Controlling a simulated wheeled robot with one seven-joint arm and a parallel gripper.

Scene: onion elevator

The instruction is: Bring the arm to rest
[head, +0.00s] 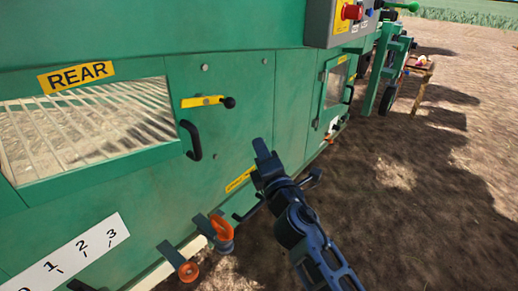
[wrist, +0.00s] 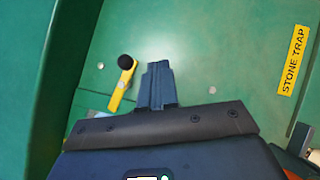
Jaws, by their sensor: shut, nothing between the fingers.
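My gripper (head: 262,150) is in the middle of the head view, in front of the machine's green side panel (head: 240,75). Its fingers point up in the picture. In the wrist view the fingers of my gripper (wrist: 158,75) are together, with nothing seen between them. My dark arm reaches up to it from the bottom edge of the head view. How far the fingertips are from the panel is hard to tell.
A yellow lever (head: 203,101) with a black knob and a black handle (head: 190,142) are left of my gripper. A control box (head: 336,22) is upper right. Open soil (head: 430,200) lies to the right.

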